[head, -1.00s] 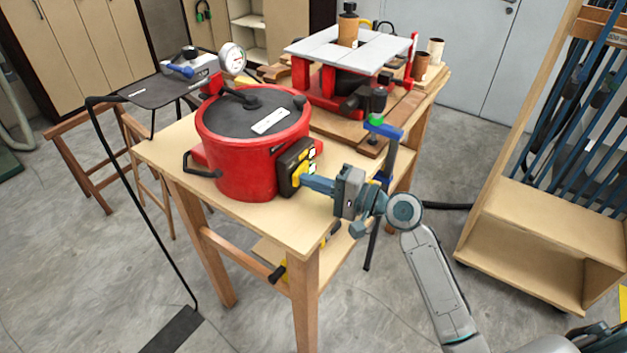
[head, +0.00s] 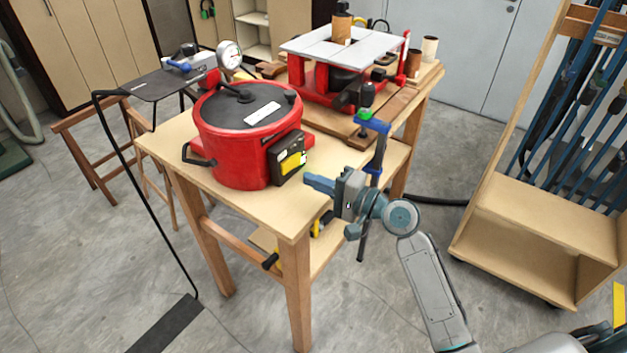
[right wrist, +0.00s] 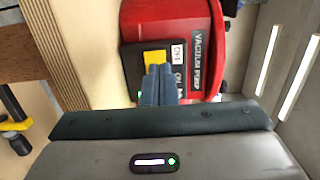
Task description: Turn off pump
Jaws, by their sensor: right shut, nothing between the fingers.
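The red round pump (head: 235,150) stands on the wooden table with a grey lid on top. Its side carries a black switch box (head: 275,167) with a yellow switch (head: 291,162) and a small green spot. In the right wrist view the red body (right wrist: 205,45) reads "VACUUM P…", and the yellow switch (right wrist: 154,57) sits beside OFF and ON labels. My right gripper (head: 308,179) is shut and empty, a little to the right of and below the switch box, apart from it. In the right wrist view its fingertips (right wrist: 158,72) overlap the box's lower part. My left gripper is not in view.
A gauge (head: 229,54) and a red-and-grey router table (head: 345,50) stand behind the pump. A blue-handled clamp (head: 372,125) rises near my right gripper. A wooden rack (head: 540,215) stands at the right. The table's front corner (head: 285,215) is clear.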

